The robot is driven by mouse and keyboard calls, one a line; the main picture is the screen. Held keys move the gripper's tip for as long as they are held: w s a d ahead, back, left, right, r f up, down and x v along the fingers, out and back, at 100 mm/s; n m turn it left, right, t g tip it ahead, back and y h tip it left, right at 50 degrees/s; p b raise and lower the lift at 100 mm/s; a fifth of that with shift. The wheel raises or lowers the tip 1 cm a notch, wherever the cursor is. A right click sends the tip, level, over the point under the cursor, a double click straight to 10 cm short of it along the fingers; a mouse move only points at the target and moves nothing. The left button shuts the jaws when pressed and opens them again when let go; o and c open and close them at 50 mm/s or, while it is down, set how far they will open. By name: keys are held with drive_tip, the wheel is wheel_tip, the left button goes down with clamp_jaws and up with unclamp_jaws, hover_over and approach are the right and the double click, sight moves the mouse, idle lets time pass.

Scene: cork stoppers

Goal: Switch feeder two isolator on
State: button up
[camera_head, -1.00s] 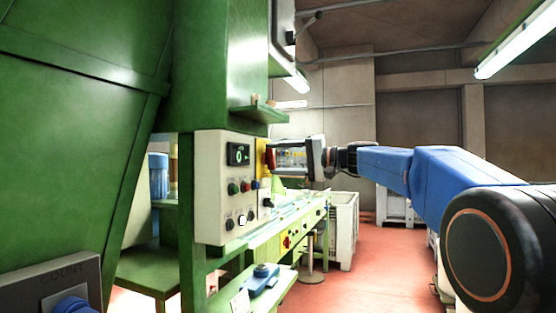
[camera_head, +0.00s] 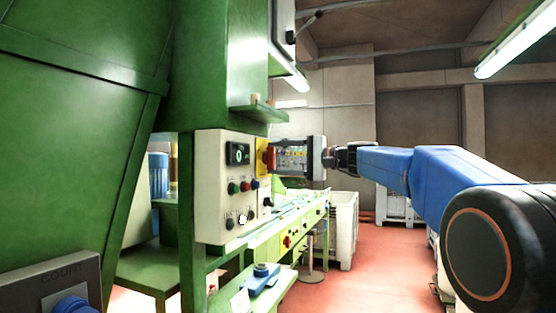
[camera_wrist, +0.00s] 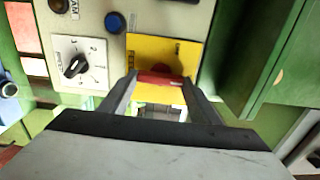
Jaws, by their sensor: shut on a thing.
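A red rotary handle (camera_wrist: 160,78) sits on a yellow plate (camera_wrist: 148,46) at the right side of the cream control panel (camera_wrist: 35,14). In the head view the red handle (camera_head: 270,157) and the yellow plate (camera_head: 261,160) show at the panel's right edge. My gripper (camera_wrist: 159,82) is shut on the red handle, with one finger at each end of it. In the head view my gripper (camera_head: 277,157) reaches the plate from the right. A small dark mark shows on the plate beyond the handle. The feeder number cannot be read.
Left of the plate in the wrist view are a black selector knob (camera_wrist: 75,66) and a blue button (camera_wrist: 115,22). A green cabinet edge (camera_wrist: 270,60) stands close on the right. A green shelf (camera_head: 262,112) juts out above the panel.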

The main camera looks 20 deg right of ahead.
drive_tip(key=o, duration=1)
drive_tip(key=shift+o, duration=0.2)
drive_tip(key=shift+d, duration=0.1)
drive_tip(key=v, duration=1.7)
drive_tip(key=shift+s, duration=0.1)
drive_tip(key=s+a+f+g+h, duration=0.1)
drive_tip(key=s+a+f+h, duration=0.1)
drive_tip(key=s+a+f, duration=0.45)
drive_tip(key=s+a+f+n+g+h, duration=0.1)
drive_tip(key=s+a+f+g+h, duration=0.15)
drive_tip(key=f, duration=0.75)
drive_tip(key=s+a+f+g+h, duration=0.15)
drive_tip(key=s+a+f, duration=0.3)
drive_tip(key=f, duration=0.45)
drive_tip(key=s+d+f+n+h, duration=0.3)
drive_tip(key=s+f+h, duration=0.1)
drive_tip(key=s+f, duration=0.6)
drive_tip(key=s+d+f+n+h, duration=0.3)
drive_tip(key=s+f, duration=0.7)
drive_tip(key=f, duration=0.4)
drive_tip(key=shift+d+f+g+h, duration=0.2)
drive_tip(key=shift+g+h, duration=0.2)
drive_tip(key=shift+h, duration=0.4)
